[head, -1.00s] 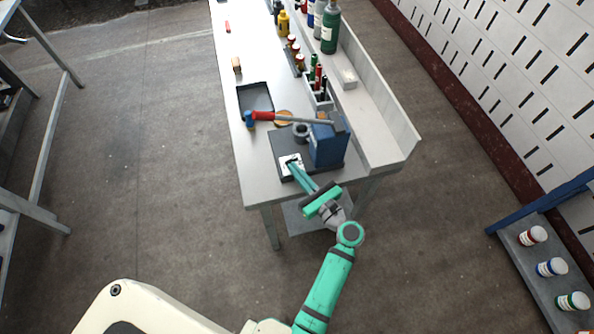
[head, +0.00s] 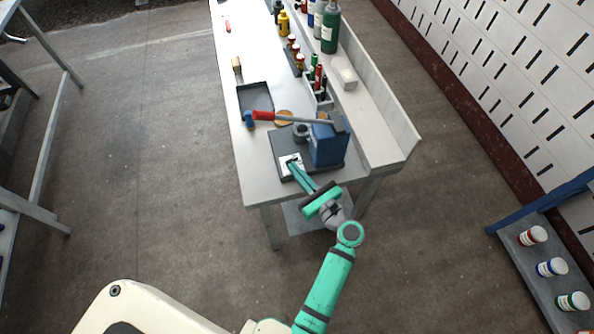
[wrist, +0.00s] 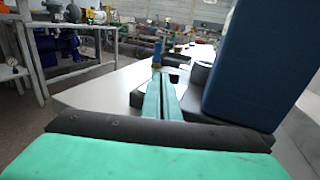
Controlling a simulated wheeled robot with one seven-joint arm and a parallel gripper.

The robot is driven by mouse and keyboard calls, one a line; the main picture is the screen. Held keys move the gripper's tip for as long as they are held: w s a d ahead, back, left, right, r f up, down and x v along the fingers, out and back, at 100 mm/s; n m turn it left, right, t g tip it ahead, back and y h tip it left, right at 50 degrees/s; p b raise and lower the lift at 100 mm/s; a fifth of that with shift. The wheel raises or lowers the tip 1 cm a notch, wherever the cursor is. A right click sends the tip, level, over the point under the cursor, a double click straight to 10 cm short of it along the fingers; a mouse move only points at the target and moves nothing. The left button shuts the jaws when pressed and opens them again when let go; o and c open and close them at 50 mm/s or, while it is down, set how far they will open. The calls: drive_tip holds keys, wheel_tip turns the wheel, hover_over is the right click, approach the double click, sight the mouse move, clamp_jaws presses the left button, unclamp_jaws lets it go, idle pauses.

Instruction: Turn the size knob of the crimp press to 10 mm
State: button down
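The crimp press (head: 328,146) is a blue block on a dark base plate (head: 285,143) at the near end of the bench, with a long red-handled lever across its top. A small white dial plate (head: 284,161) with dark marks lies on the front left of the base. My gripper (head: 292,166) reaches down to this plate, its fingertips over it. In the wrist view the two green fingers (wrist: 160,98) lie close together, with the blue press body (wrist: 262,65) just to their right. The size knob is hidden at the fingertips, so its setting and whether it is between them cannot be seen.
A raised shelf (head: 380,125) runs along the bench's right side. The bench's left front is clear.

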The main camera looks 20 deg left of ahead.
drive_tip(key=shift+s+a+r+n+g, duration=0.15)
drive_tip(key=shift+a+g, duration=0.1)
drive_tip(key=shift+a, duration=0.25)
drive_tip(key=shift+s+a+r+n+g, duration=0.15)
drive_tip(key=shift+a+g, duration=0.1)
drive_tip(key=shift+a, duration=0.2)
drive_tip(key=shift+w+d+f, duration=0.1)
drive_tip(key=shift+w+d, duration=0.05)
drive_tip(key=shift+d, duration=0.3)
drive_tip(key=s+d+t, duration=0.1)
drive_tip(key=s+d, duration=0.6)
drive_tip(key=d, duration=0.6)
drive_tip(key=s+d+f+n+t+h, duration=0.1)
drive_tip(key=s+d+f+n+h, duration=0.2)
drive_tip(key=s+f+h, duration=0.35)
drive_tip(key=s+d+f+n+t+h, duration=0.1)
drive_tip(key=s+d+f+n+h, duration=0.2)
drive_tip(key=s+f+n+h, duration=0.25)
drive_tip(key=s+d+r+n+t+h, duration=0.1)
drive_tip(key=s+r+n+t+h, duration=0.1)
drive_tip(key=s+r+n, duration=0.4)
drive_tip(key=s+d+r+n+t+h, duration=0.1)
drive_tip(key=s+r+n+t+h, duration=0.1)
drive_tip(key=s+r+n, duration=0.3)
wheel_tip(320, 180, up, 7)
drive_tip(key=n, duration=0.3)
drive_tip(key=shift+s+d+t, duration=0.3)
drive_tip(key=shift+s+d, duration=0.05)
drive_tip(key=shift+s, duration=0.05)
drive_tip(key=shift+n, duration=0.25)
